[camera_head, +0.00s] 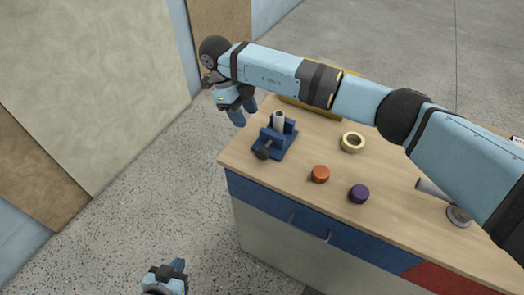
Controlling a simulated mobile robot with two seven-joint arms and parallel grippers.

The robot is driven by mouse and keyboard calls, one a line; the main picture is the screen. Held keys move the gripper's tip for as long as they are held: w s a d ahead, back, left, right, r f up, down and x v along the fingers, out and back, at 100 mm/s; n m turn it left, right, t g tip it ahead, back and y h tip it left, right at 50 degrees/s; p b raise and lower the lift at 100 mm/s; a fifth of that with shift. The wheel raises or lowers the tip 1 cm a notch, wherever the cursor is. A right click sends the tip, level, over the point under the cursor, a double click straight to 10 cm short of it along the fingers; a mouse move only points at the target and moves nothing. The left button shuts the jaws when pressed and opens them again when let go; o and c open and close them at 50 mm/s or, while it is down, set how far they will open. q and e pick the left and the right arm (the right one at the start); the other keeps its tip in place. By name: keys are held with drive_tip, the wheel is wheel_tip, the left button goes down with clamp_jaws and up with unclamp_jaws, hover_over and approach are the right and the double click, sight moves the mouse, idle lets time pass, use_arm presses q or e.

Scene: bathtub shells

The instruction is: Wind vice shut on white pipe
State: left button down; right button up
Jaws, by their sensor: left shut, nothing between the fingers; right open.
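The blue vice (285,148) sits near the left end of the wooden worktop. The white pipe (279,121) stands upright between its jaws; I cannot tell whether both jaws touch it. A dark winding knob (262,153) is on the vice's front left side. My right gripper (243,114) is open and empty, past the worktop's left edge and to the left of the pipe, apart from it and the vice. My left gripper (178,266) is shut and empty at the bottom of the view, away from the worktop and well below the vice in the picture.
On the worktop (290,185) are an orange disc (320,174), a purple disc (359,194), a cream ring (352,143) and a grey flanged part (459,216). My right arm partly hides a yellow-edged thing (308,109) at the back. Open floor lies left of the bench.

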sight(261, 149)
drive_tip(key=x, duration=1.3)
drive_tip(key=shift+f+p, duration=0.3)
drive_tip(key=shift+c, duration=0.2)
drive_tip(key=shift+f, duration=0.1)
drive_tip(key=c, duration=0.7)
